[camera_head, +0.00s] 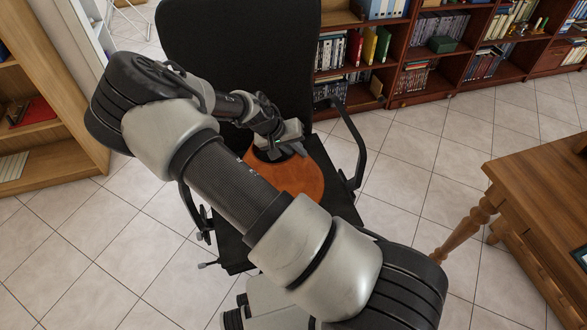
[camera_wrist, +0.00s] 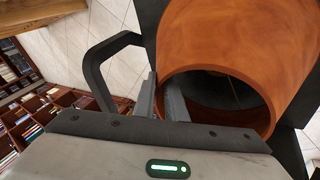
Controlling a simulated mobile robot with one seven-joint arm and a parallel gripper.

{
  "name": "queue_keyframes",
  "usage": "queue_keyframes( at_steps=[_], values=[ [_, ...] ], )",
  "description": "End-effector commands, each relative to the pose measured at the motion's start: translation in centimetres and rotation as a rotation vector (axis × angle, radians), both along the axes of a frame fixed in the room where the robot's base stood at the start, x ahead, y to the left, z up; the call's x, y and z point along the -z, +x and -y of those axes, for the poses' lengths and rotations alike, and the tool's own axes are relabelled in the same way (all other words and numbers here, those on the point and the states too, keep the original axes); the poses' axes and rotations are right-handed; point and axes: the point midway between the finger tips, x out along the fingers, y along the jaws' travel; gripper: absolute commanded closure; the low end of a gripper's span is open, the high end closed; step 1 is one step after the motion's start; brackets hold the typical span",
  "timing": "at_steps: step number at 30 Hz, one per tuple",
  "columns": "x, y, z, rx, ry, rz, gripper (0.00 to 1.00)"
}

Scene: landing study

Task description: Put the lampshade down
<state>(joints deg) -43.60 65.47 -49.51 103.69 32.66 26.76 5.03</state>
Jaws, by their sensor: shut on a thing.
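The orange-brown lampshade (camera_head: 288,176) is at the black office chair's seat (camera_head: 335,190) in the head view, partly hidden behind my arm. In the wrist view the lampshade (camera_wrist: 235,45) fills the upper right, its open end facing the camera and its inside dark. My gripper (camera_wrist: 165,100) is shut on the lampshade's rim, one finger outside the wall and one inside. In the head view my gripper (camera_head: 295,148) is at the lampshade's upper edge. I cannot tell whether the lampshade touches the seat.
The chair has a tall black backrest (camera_head: 235,45) and an armrest (camera_head: 350,140) close to the right of the lampshade. Bookshelves (camera_head: 425,50) line the back, and a wooden shelf (camera_head: 50,110) stands at left. A wooden table (camera_head: 540,190) is at right. Tiled floor between is clear.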

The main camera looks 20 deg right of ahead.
Motion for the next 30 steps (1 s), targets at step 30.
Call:
queue_keyframes(
  at_steps=[30],
  values=[
    [5.2, 0.0, -0.1, 0.000, 0.001, 0.000, 0.77]
  ],
)
